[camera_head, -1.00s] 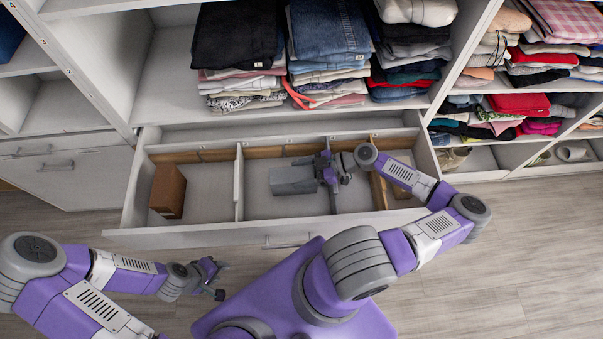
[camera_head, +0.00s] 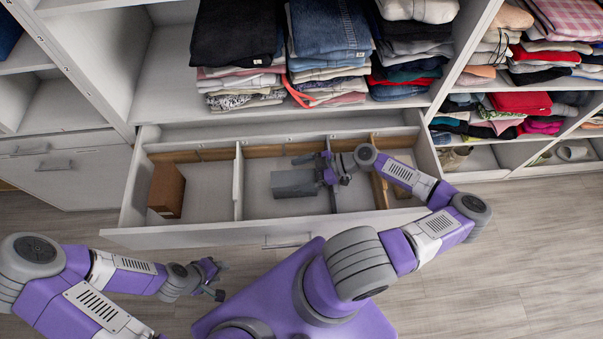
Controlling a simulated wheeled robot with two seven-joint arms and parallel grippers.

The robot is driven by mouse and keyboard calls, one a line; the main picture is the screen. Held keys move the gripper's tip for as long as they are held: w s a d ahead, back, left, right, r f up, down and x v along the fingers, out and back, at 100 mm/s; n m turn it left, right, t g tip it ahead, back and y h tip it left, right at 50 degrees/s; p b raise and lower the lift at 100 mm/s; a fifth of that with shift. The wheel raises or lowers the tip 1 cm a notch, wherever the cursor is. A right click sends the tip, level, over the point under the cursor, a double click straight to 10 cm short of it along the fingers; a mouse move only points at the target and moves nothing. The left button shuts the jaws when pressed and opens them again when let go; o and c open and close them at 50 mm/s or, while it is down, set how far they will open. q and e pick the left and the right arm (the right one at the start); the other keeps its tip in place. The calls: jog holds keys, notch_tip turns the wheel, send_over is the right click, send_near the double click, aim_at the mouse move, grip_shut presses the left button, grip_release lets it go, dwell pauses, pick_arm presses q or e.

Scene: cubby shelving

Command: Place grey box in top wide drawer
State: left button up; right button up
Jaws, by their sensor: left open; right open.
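The grey box (camera_head: 294,183) lies in the middle compartment of the open wide drawer (camera_head: 190,237). My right gripper (camera_head: 325,170) reaches into the drawer at the right end of the box and is open. Whether its fingers touch the box cannot be told at this size. My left gripper (camera_head: 216,279) is open and empty, low in front of the drawer and outside it.
A brown box (camera_head: 167,190) stands in the drawer's left compartment. Folded jeans (camera_head: 328,30) and other clothes are stacked on the shelf above. Shut drawers (camera_head: 70,170) are at the left. Wooden floor is clear at the right.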

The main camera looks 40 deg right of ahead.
jog(key=shift+r, duration=0.25)
jog(key=p+v, duration=0.2)
jog(key=v, duration=0.5)
jog(key=shift+d+r+p, duration=0.2)
jog(key=shift+r+p, duration=0.15)
jog(key=shift+r, duration=0.05)
